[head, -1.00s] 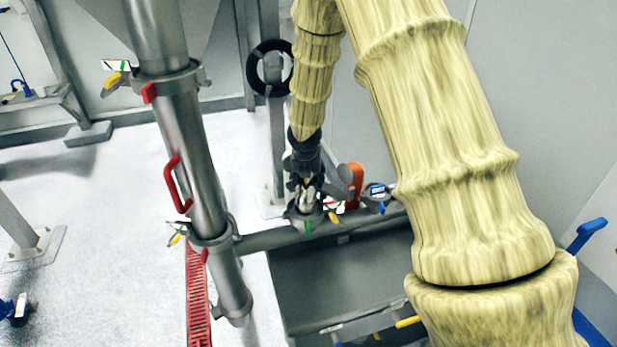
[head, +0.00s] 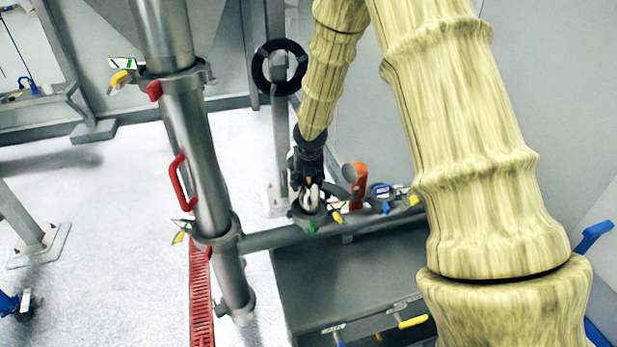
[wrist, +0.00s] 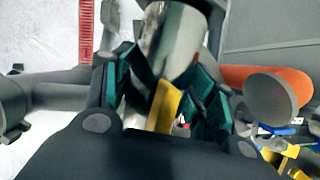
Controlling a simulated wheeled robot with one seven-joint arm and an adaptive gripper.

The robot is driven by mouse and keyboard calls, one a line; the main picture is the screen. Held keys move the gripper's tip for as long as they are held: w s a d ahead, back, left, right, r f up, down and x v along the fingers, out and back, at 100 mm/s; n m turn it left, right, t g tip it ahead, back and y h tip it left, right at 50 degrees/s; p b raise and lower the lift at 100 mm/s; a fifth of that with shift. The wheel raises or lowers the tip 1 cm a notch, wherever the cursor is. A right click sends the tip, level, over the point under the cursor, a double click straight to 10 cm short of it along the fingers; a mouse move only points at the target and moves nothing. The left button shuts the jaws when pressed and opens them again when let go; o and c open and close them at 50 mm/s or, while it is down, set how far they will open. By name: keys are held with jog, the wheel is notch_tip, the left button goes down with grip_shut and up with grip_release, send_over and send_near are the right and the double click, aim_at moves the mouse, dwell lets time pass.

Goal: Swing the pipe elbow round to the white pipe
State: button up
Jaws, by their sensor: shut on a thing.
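My gripper (head: 311,192) is low in the middle of the head view, over a clamped joint on the grey horizontal pipe. In the wrist view my gripper (wrist: 168,88) has its teal-padded fingers shut on a shiny steel piece, which I take to be the pipe elbow (wrist: 178,45). A yellow clamp lever (wrist: 163,104) shows between the fingers. In the head view the fingers hide most of the elbow, so its exact direction cannot be told. I cannot make out a clearly white pipe in either view.
A tall steel pipe (head: 196,150) with a red handle (head: 181,184) stands left of my gripper. White floor (head: 90,200) is open at left.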

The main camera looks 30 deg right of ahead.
jog(key=shift+w+a+n, duration=0.1)
jog(key=shift+a+n, duration=0.2)
jog(key=shift+n, duration=0.3)
jog(key=shift+w+a+y, duration=0.1)
jog(key=shift+a+y, duration=0.1)
jog(key=shift+y, duration=0.1)
jog(key=o, duration=1.6)
jog(key=shift+r, duration=0.1)
jog(key=shift+s+v, duration=0.2)
jog(key=shift+v, duration=5.75)
jog(key=shift+n, duration=0.3)
